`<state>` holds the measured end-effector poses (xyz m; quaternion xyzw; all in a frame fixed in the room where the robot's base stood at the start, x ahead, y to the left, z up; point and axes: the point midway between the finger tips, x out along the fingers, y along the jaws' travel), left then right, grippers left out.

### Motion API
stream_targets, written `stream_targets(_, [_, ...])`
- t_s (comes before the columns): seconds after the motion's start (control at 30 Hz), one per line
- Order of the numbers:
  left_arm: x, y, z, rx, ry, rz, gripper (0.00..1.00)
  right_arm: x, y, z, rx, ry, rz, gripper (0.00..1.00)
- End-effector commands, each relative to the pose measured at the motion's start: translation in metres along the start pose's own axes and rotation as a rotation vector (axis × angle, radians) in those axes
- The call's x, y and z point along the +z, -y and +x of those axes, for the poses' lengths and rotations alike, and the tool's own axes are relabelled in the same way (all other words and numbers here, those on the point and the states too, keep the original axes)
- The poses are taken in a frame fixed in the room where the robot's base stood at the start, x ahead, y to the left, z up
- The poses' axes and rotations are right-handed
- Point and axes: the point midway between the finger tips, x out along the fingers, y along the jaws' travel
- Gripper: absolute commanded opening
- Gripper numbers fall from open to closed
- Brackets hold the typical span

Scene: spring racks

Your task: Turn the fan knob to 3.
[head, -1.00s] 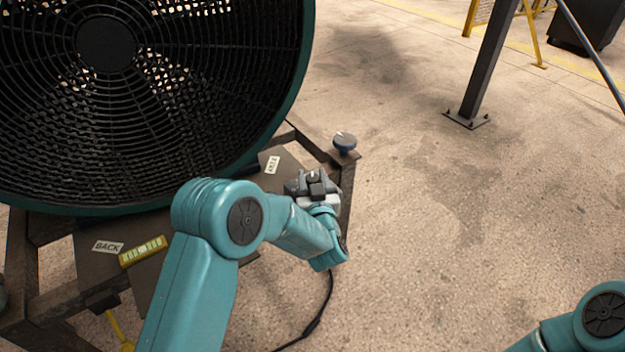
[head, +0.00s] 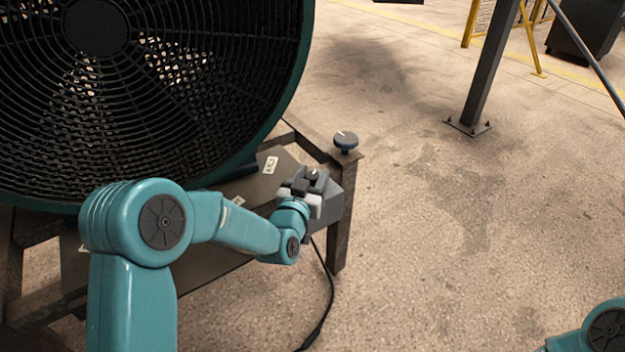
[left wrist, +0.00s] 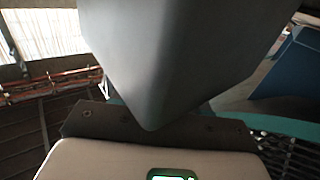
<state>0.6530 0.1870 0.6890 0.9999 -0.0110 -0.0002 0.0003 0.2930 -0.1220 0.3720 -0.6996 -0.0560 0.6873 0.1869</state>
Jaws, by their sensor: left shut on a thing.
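The big fan (head: 215,90) with a black grille and teal rim fills the left of the head view. A grey box (head: 334,197) sits at the right corner of its dark stand. My left gripper (head: 308,182) is at the top of this box, shut on a small dark knob (head: 314,172) with a pale mark. The fingers mostly hide the knob, and its number marks cannot be read. In the left wrist view a large grey angular shape (left wrist: 170,60), likely the box, blocks the knob. My right gripper is out of view; only a right arm joint shows at lower right.
A round blue-grey knob (head: 345,140) with a white line stands on the stand's corner post, close behind the box. A black cable (head: 327,300) hangs to the floor. A dark post (head: 490,70) stands at upper right. The floor to the right is clear.

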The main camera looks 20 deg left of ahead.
Motion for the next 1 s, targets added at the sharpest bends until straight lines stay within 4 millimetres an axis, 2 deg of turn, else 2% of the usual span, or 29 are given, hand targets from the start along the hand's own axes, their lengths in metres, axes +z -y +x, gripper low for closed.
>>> stream_targets(0.3, [0.000, 0.000, 0.000, 0.002, 0.000, 0.001, 0.14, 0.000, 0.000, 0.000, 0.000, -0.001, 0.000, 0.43])
stream_targets(0.33, [0.000, 0.000, 0.000, 0.002, 0.000, 0.001, 0.48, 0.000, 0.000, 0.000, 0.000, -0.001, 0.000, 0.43])
stream_targets(0.4, [0.000, 0.000, 0.000, 0.002, 0.000, 0.001, 0.64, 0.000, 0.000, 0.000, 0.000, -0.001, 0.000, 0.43])
stream_targets(0.77, [0.001, 0.000, -0.006, 0.002, 0.001, 0.001, 0.64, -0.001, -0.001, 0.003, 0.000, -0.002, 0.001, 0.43])
stream_targets(0.87, [0.002, 0.000, -0.021, 0.001, -0.001, 0.001, 0.64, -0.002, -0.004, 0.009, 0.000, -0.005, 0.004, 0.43])
stream_targets(1.0, [0.005, 0.000, -0.056, 0.002, 0.000, 0.001, 0.64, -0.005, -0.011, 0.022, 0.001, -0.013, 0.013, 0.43])
